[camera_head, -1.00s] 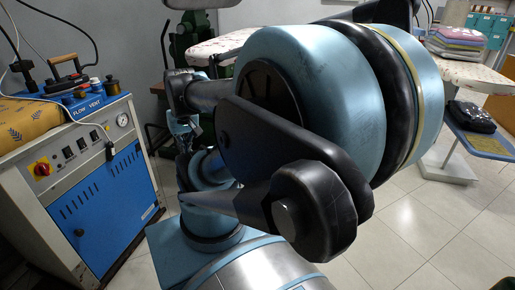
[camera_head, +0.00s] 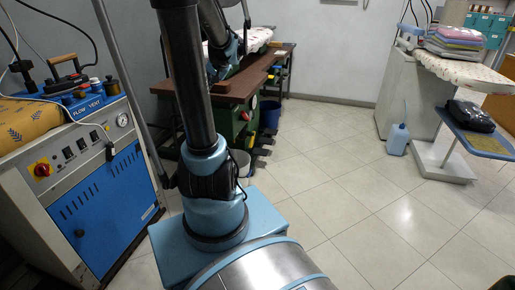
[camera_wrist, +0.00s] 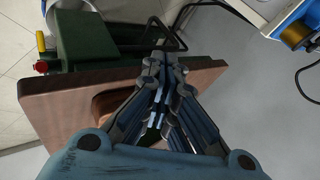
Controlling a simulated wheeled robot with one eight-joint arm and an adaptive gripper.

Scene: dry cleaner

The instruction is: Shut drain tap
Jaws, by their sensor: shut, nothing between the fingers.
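I cannot clearly pick out a drain tap in either view. The white and blue steam unit (camera_head: 102,205) at left has a dial gauge, a red knob on yellow (camera_head: 41,169), and a small black part (camera_head: 109,151) below the gauge whose nature I cannot tell. A corner of a blue-and-white unit with a brass-coloured cap (camera_wrist: 296,36) shows at upper right in the wrist view. My gripper (camera_wrist: 163,65) is shut and empty, in front of a brown tabletop (camera_wrist: 60,90) in the wrist view. In the head view my arm hides much of the middle.
The brown table (camera_head: 225,87) stands on a green machine (camera_head: 232,122) with a red button. A blue bin (camera_head: 269,116) is beside it. A pale blue bottle (camera_head: 397,139) and a white-legged ironing board (camera_head: 443,163) are at right. Tiled floor (camera_head: 345,190) between is clear.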

